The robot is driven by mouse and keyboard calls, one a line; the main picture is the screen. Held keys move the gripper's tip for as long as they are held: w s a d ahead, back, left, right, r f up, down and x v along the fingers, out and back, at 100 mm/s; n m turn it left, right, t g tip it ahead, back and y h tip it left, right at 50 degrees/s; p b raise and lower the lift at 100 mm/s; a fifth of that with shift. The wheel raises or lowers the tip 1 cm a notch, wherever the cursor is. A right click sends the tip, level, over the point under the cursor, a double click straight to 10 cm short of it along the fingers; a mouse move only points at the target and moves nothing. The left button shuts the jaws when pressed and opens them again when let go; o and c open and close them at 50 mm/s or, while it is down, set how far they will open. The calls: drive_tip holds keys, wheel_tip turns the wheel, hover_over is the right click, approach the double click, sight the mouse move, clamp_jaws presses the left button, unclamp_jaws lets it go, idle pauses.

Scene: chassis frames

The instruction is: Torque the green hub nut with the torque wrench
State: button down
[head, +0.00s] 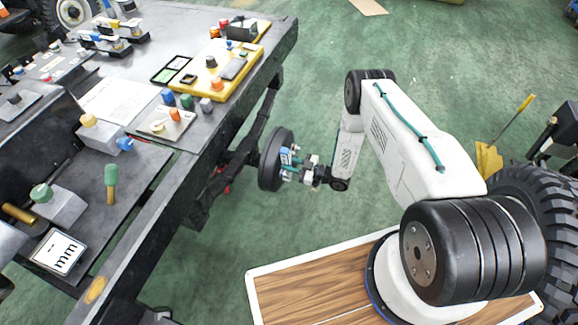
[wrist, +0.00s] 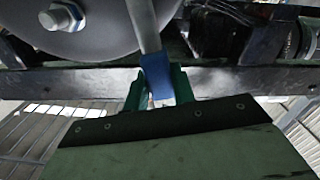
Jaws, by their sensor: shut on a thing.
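My gripper (wrist: 158,88) is shut on the blue handle of a tool (wrist: 157,76), which I take to be the torque wrench. Its grey shaft runs up out of the wrist view, past the right side of a grey disc. A silver hex nut (wrist: 63,17) sits on that disc. In the head view my gripper (head: 300,168) is close in front of the dark round hub (head: 271,162) beside the bench. A bit of blue shows there between gripper and hub. I cannot make out a green nut. Whether the tool touches any nut is hidden.
The dark bench (head: 150,225) on the left holds a yellow tray (head: 222,88), a white sheet (head: 112,98), a green-topped tool (head: 110,180) and a display (head: 58,252). A dark beam (wrist: 60,82) crosses behind the tool. A large tyre (head: 540,210) stands at right.

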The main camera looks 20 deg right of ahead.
drive_tip(key=shift+w+d, duration=0.15)
drive_tip(key=shift+w, duration=0.05)
drive_tip(key=shift+s, duration=0.1)
drive_tip(key=shift+s+a+f+n, duration=0.3)
drive_tip(key=shift+s+a+n, duration=0.4)
drive_tip(key=shift+s+n, duration=0.2)
drive_tip(key=shift+d, duration=0.1)
drive_tip(key=shift+v, duration=1.4)
